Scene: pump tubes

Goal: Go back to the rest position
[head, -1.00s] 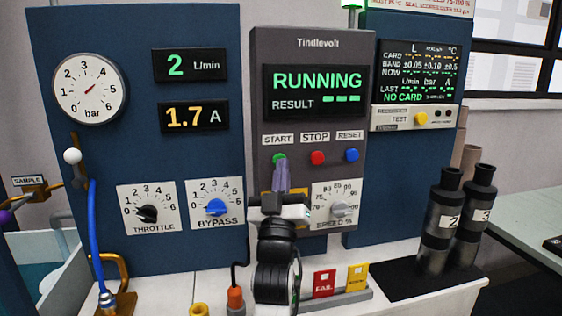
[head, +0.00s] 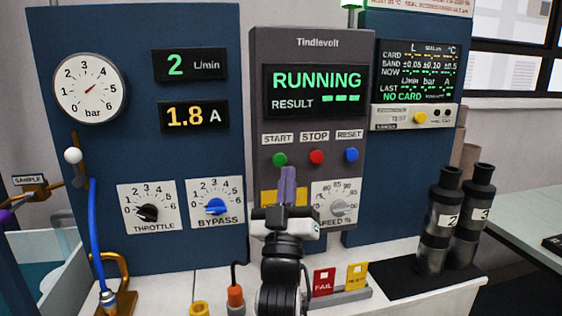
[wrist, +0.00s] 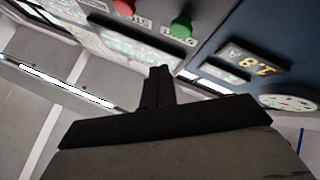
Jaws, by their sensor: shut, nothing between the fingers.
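My gripper (head: 288,172) is in front of the grey Tindlevolt control box (head: 312,50), just below its green START button (head: 280,159). The purple fingers are together and hold nothing. The button is fully visible above the fingertips, and they look apart from it. In the wrist view, the fingertips (wrist: 159,72) are shut, with the green button (wrist: 181,25) beyond them. The box display (head: 318,80) reads RUNNING. My gripper hides part of a yellow label (head: 268,199) and the edge of the speed dial panel (head: 337,202).
Two dark canisters, marked 2 (head: 440,222) and 3 (head: 474,220), stand on a black mat at right. Red FAIL and yellow cards (head: 324,282) stand in a holder on the ledge. A blue hose (head: 95,235) and a ball-ended lever (head: 73,156) are at left.

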